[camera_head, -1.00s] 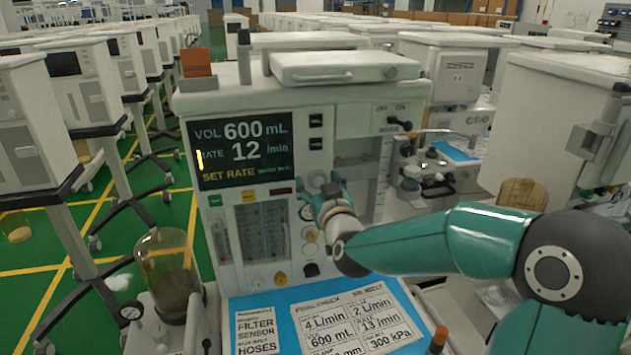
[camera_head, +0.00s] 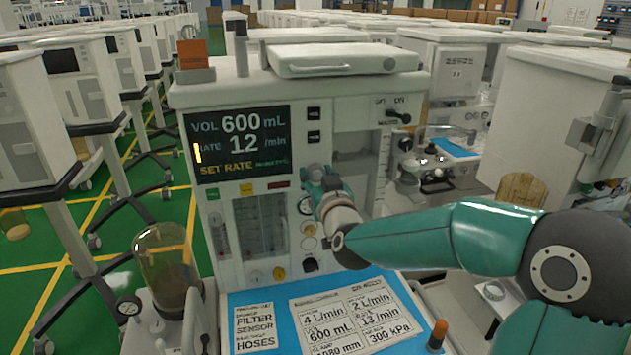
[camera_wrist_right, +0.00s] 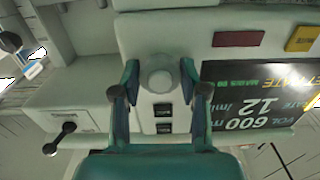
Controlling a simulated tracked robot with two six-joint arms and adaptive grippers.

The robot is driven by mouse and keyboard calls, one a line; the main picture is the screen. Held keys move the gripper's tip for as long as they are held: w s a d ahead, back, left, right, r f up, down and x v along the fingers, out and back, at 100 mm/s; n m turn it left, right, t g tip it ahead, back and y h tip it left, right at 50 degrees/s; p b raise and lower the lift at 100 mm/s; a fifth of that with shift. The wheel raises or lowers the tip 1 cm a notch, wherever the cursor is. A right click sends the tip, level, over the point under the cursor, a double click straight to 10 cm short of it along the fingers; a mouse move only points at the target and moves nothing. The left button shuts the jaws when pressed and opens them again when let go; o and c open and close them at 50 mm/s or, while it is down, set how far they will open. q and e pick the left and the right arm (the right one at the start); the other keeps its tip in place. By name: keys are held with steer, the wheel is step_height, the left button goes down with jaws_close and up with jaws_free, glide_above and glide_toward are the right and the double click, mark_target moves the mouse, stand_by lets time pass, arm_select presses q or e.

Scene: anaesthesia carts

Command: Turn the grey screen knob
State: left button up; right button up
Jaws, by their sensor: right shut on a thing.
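The grey screen knob (camera_wrist_right: 160,76) sits on the machine's front panel, to the right of the screen in the head view. My right gripper (camera_wrist_right: 158,90) has a finger on each side of it and is shut on it. In the head view my right gripper (camera_head: 318,178) reaches the panel and hides the knob. The dark screen (camera_head: 241,148) reads VOL 600 mL, RATE 12 /min and SET RATE, with a yellow bar beside the RATE line. It shows upside down in the wrist view (camera_wrist_right: 262,98). My left gripper is not in view.
Below the panel, a blue mat (camera_head: 275,300) carries printed cards. A clear canister (camera_head: 165,262) stands to the left. A black lever (camera_head: 399,117) and two black switches (camera_head: 314,113) are near the knob. Other carts stand close on both sides.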

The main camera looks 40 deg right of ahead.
steer(key=m+b, duration=0.2)
steer(key=b, duration=0.1)
steer(key=shift+a+f, duration=0.1)
steer(key=shift+f, duration=0.1)
steer(key=shift+r+m+b, duration=0.2)
steer(key=shift+m+b, duration=1.1)
steer(key=shift+m, duration=0.2)
steer(key=o, duration=1.1)
steer(key=shift+w, duration=0.15)
steer(key=shift+o, duration=0.2)
steer(key=v, duration=1.2)
